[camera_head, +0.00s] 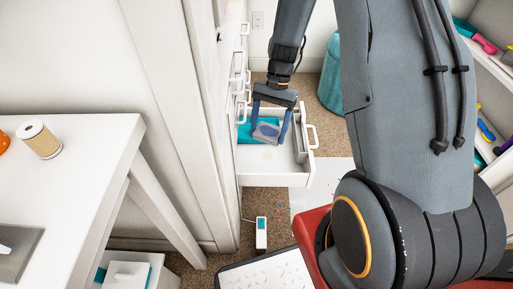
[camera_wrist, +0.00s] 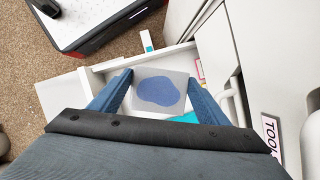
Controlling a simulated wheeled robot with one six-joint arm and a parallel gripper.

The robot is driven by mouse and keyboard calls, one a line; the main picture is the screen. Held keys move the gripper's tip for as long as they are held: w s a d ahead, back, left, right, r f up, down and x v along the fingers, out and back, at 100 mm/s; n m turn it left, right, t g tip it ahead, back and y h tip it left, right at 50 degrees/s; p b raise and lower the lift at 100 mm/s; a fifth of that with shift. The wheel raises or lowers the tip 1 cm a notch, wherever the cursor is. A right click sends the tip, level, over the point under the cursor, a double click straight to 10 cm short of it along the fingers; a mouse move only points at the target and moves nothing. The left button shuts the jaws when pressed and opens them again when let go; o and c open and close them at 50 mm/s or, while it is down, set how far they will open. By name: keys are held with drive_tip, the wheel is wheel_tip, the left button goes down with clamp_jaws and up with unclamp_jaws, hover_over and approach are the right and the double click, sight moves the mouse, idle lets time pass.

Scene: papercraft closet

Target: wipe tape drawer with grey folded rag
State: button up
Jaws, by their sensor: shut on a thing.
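An open white drawer (camera_head: 262,161) juts out from the cabinet, low in the middle of the head view. The drawer also shows in the wrist view (camera_wrist: 97,72). My gripper (camera_head: 270,138) points down into the drawer. It is shut on a grey folded rag (camera_head: 265,132) with a blue patch on its face. In the wrist view the rag (camera_wrist: 160,91) spans the space between my two blue fingers. A teal thing (camera_head: 243,131) lies in the drawer beside the rag. I cannot tell whether the rag touches the drawer floor.
White drawer fronts with handles (camera_head: 241,77) stand above and behind the open drawer. A white table (camera_head: 92,144) with a spool (camera_head: 39,140) is at the left. A teal round stool (camera_head: 331,76) stands behind. A small white device (camera_head: 261,232) lies on the carpet.

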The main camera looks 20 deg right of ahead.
drive_tip(key=w+a+f+m+b, duration=0.1)
drive_tip(key=f+m, duration=0.1)
drive_tip(key=f, duration=0.2)
drive_tip(key=w+a+f+m+t+y+b, duration=0.1)
drive_tip(key=f+m, duration=0.1)
drive_tip(key=f, duration=0.1)
drive_tip(key=w+a+f+m+t+b, duration=0.1)
drive_tip(key=f+m, duration=0.1)
drive_tip(key=f, duration=0.2)
drive_tip(key=shift+w+f, duration=0.3)
drive_tip(key=shift+w, duration=0.1)
drive_tip(key=shift+r+p, duration=0.1)
drive_tip(key=shift+p, duration=0.25)
drive_tip(key=shift+a+f+b, duration=0.1)
drive_tip(key=shift+f+b, duration=1.05)
drive_tip(key=shift+f, duration=1.3)
drive_tip(key=shift+f, duration=0.6)
